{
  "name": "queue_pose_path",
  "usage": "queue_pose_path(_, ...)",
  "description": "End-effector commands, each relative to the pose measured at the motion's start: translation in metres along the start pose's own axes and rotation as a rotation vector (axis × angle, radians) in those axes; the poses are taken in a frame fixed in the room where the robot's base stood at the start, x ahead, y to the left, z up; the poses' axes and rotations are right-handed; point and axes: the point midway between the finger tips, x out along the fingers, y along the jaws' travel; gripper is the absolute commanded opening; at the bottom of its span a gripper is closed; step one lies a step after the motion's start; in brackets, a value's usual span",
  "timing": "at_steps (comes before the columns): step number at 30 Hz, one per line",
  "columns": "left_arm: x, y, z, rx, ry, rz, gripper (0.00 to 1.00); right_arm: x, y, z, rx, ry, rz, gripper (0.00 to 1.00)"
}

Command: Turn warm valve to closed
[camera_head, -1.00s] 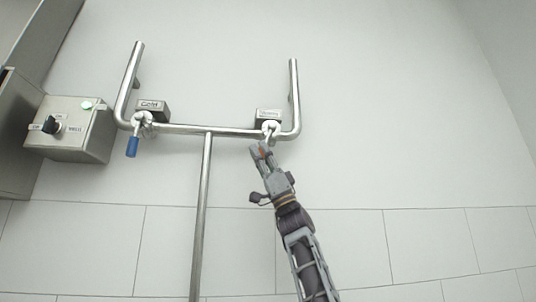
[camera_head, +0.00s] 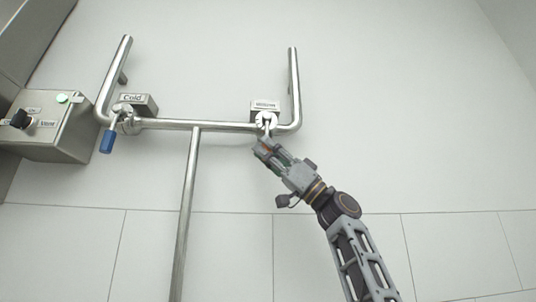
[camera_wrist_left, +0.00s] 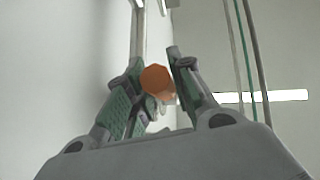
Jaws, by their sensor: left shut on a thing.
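The warm valve (camera_head: 267,119) sits on the right side of the steel pipe frame, under a small label block (camera_head: 265,105). Its handle points down, and my left gripper (camera_head: 262,147) is at the handle's lower end. In the left wrist view, the orange handle end (camera_wrist_left: 156,80) lies between the fingers of my left gripper (camera_wrist_left: 158,88), which is shut on it. Most of the handle is hidden by the fingers in the head view. My right gripper is not in view.
The cold valve (camera_head: 126,117) with a blue handle (camera_head: 107,142) is on the left of the pipe frame (camera_head: 190,190). A steel control box (camera_head: 59,127) with a black knob (camera_head: 20,119) is at the far left. The wall right of the pipes is clear.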

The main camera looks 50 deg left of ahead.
Motion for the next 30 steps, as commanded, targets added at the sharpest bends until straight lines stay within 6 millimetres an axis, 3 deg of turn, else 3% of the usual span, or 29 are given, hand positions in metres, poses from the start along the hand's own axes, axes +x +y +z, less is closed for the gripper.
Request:
queue_pose_path(10, -0.0008, 0.0004, 0.001, -0.001, -0.004, 0.001, 0.0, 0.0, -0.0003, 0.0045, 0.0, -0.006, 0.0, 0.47)
queue_pose_path(11, -0.0007, 0.0004, 0.001, -0.001, -0.004, 0.001, 0.26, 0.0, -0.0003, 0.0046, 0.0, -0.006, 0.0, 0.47)
queue_pose_path(15, -0.0005, 0.0001, 0.0007, -0.001, -0.004, 0.0, 0.44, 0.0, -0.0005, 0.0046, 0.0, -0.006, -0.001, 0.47)
queue_pose_path(30, -0.0038, -0.0002, 0.0001, -0.001, -0.002, -0.001, 0.45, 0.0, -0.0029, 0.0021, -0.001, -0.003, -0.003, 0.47)
